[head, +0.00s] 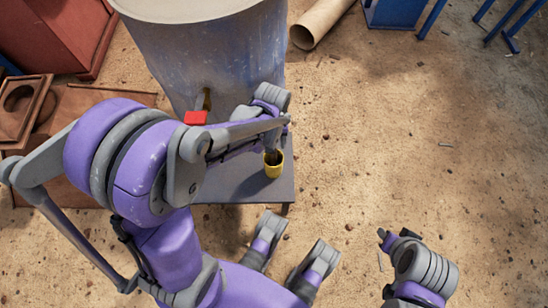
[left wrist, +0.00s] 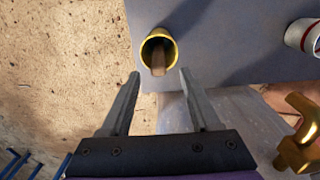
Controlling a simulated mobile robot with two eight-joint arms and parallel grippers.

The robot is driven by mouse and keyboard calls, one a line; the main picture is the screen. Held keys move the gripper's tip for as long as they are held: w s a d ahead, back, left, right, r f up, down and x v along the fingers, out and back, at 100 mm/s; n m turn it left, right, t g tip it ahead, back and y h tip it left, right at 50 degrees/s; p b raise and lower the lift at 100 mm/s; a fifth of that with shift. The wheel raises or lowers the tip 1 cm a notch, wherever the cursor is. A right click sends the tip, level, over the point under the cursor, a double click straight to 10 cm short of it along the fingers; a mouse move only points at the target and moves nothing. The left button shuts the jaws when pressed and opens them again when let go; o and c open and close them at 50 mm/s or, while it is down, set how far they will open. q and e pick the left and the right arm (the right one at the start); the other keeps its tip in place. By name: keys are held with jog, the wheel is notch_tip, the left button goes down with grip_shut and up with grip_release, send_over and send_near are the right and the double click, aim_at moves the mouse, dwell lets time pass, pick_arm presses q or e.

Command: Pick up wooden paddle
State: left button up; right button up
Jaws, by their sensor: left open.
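The wooden paddle (left wrist: 158,57) stands in a small yellow cup (left wrist: 144,47), with its brown upper end showing in the left wrist view. In the head view the cup (head: 274,170) is on a small grey table (head: 235,189), and only the paddle's dark top (head: 274,157) shows. The rest of the paddle is hidden inside the cup. My left gripper (left wrist: 160,73) is open and empty, its two fingers pointing toward the cup with the paddle between their lines. I see no contact. My right arm's end (head: 385,238) is at lower right; its jaws are unclear.
A large grey drum (head: 215,55) with a brass tap (left wrist: 298,130) rises behind the table. A red-and-white can (left wrist: 303,36) stands on the table. A cardboard tube (head: 318,22) and blue stands (head: 395,12) are at the back. The sandy floor to the right is mostly clear.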

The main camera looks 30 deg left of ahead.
pick_arm(q)
jog(key=b, duration=0.2)
send_over(273, 160)
notch_tip(273, 160, down, 5)
jog(key=shift+w+a+r, duration=0.1)
jog(key=shift+w+r, duration=0.15)
jog(key=shift+w, duration=0.15)
grip_shut()
